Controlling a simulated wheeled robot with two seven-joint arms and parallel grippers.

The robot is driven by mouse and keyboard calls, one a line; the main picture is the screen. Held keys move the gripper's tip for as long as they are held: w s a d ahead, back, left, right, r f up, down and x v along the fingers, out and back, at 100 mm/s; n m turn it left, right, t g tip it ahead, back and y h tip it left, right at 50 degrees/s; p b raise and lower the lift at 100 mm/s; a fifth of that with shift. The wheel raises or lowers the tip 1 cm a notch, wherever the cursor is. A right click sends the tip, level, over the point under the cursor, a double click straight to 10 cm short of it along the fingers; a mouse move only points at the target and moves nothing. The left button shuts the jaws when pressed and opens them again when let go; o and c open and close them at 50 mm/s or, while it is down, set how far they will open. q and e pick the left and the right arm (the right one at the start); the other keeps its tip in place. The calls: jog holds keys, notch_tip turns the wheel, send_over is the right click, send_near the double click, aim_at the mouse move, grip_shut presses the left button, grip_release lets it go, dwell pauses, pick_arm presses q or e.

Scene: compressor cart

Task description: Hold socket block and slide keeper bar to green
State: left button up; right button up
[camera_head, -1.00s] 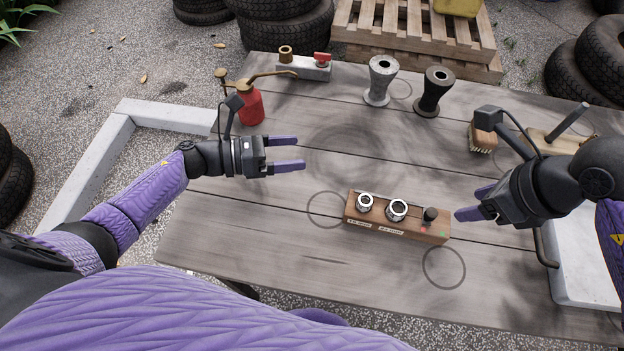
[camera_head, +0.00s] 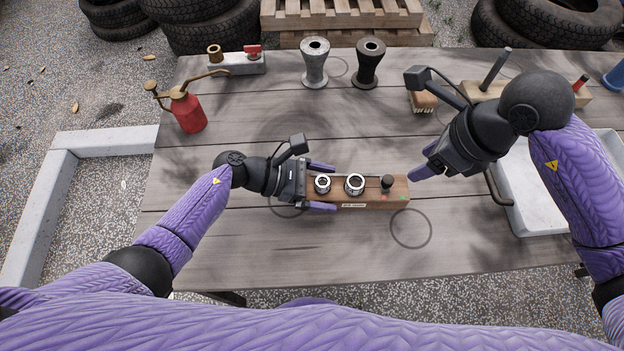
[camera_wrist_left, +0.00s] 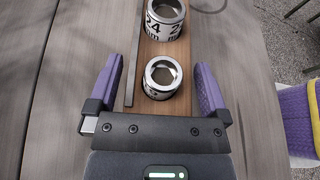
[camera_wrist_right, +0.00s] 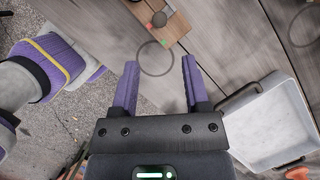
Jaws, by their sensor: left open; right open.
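The wooden socket block (camera_head: 378,203) lies on the table with two chrome ring sockets (camera_head: 355,184) in it. A black knob (camera_head: 387,182) stands at its right end, beside a red mark, with a green mark further right. A thin dark bar (camera_wrist_left: 134,62), possibly the keeper bar, runs along the block's left side in the left wrist view. My left gripper (camera_head: 322,188) is open, its fingers on either side of the block's left end, with gaps showing. My right gripper (camera_head: 416,174) is open and empty, just right of the block; the block's marked end (camera_wrist_right: 172,27) shows beyond its fingers.
A white tray (camera_head: 535,222) lies at the table's right. A red oil can (camera_head: 188,113), a grey valve block (camera_head: 237,66), two spools (camera_head: 314,65) and a brush (camera_head: 423,102) stand toward the back. The table in front of the block is clear.

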pick_arm(q)
jog(key=c, duration=1.2)
jog(key=shift+c, duration=0.4)
pick_arm(e)
jog(key=shift+c, duration=0.5)
jog(key=shift+m, duration=0.3)
jog(key=shift+c, duration=1.1)
jog(key=shift+w+a+m, duration=0.1)
jog(key=shift+w+m, duration=0.1)
jog(key=shift+m, duration=0.9)
jog(key=shift+c, duration=1.3)
jog(key=m, duration=0.3)
jog(key=shift+w+a+g, duration=0.15)
jog(key=shift+w+g, duration=0.05)
jog(key=shift+g, duration=0.2)
grip_shut()
jog(key=m, duration=0.6)
jog(key=w+a+m+g, duration=0.1)
jog(key=m, duration=0.6)
jog(key=m+g, duration=0.1)
jog(key=m, duration=0.6)
jog(key=shift+w+a+r, duration=0.25)
jog(key=shift+a+r, duration=0.05)
